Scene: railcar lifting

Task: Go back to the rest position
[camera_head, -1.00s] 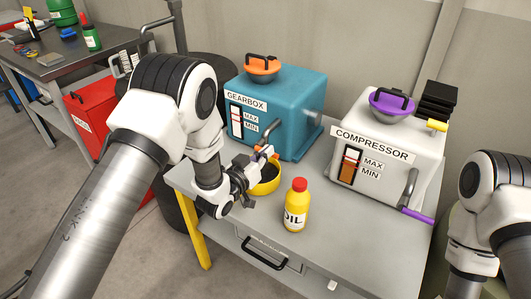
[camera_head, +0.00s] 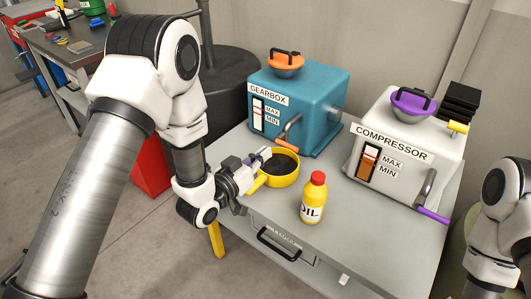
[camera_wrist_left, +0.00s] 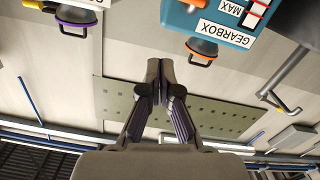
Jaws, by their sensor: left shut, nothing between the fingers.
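My left gripper (camera_head: 258,162) is shut and empty at the left side of the table, in front of the yellow bowl (camera_head: 293,180). In the head view it overlaps the bowl's left edge; I cannot tell whether they touch. The left wrist view shows its two fingers (camera_wrist_left: 160,68) together, with nothing between them. The bowl has something dark inside. Of my right arm only upper links show at the right edge; its gripper is out of view.
A yellow oil bottle (camera_head: 313,199) with a red cap stands upright on the grey table (camera_head: 365,232). The blue gearbox (camera_head: 322,98) with an orange lid (camera_head: 288,66) and the white compressor (camera_head: 435,143) with a purple lid (camera_head: 411,104) stand behind. A dark workbench (camera_head: 85,52) is far left.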

